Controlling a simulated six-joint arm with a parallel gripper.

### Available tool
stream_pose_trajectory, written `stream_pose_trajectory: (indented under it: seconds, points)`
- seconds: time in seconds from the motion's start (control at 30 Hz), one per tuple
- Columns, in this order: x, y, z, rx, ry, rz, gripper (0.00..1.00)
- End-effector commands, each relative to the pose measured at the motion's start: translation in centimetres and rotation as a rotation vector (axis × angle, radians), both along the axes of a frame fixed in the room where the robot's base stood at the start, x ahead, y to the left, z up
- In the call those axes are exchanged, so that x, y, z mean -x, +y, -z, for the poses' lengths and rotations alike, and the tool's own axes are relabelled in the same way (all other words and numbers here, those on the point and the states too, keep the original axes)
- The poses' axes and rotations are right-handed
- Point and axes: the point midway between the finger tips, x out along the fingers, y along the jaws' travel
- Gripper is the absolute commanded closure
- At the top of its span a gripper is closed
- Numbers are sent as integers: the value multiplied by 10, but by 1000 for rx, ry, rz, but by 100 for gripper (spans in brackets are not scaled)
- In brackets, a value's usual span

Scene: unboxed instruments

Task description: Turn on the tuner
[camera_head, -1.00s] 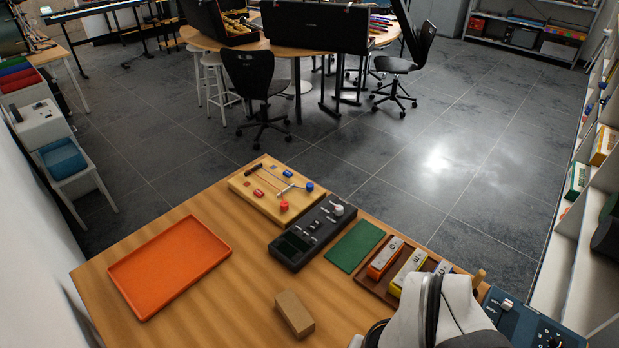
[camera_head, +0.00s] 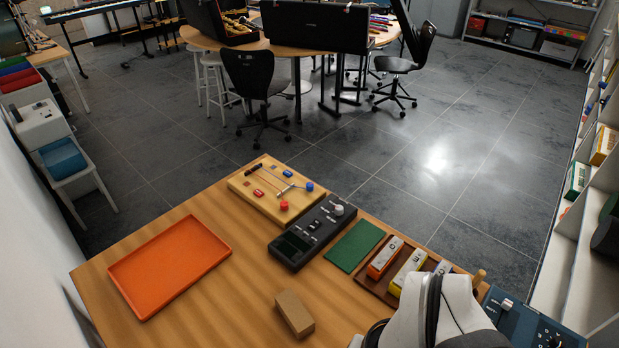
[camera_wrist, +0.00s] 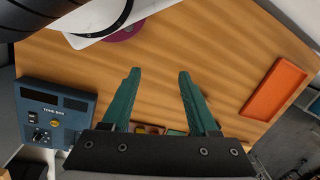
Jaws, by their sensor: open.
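The tuner (camera_head: 290,250) appears to be the dark grey box on the wooden table, with a dark screen at its near left end, small switches in the middle and a pale round knob at its far end. I cannot read its markings or tell whether it is lit. My gripper (camera_wrist: 158,72) shows in the wrist view with two green fingers spread apart and nothing between them, above bare table. In the head view my fingers are out of sight, and my white arm covers the near right of the table. I cannot make out the tuner in the wrist view.
A tan block (camera_head: 294,313) and an orange tray (camera_head: 170,265) lie nearer. A blue tone box (camera_wrist: 55,115) stands right of my arm.

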Motion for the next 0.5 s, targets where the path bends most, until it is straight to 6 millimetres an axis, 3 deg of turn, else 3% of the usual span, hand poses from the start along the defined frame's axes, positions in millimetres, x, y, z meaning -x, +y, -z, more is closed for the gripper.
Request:
stream_pose_trajectory:
  seconds: [0.03,0.17,0.27,0.3,0.37,0.4,0.47,0.5]
  points:
    - [-1,-1,0,5,-2,0,50]
    - [-32,-28,0,114,-65,-2,73]
    - [-91,-74,-7,297,-198,-28,91]
    - [-121,-93,-12,375,-265,-52,98]
    - [-168,-117,-23,478,-375,-102,100]
    - [-202,-129,-30,534,-454,-147,100]
    - [-253,-141,-40,599,-578,-237,100]
    - [-289,-143,-44,624,-664,-313,100]
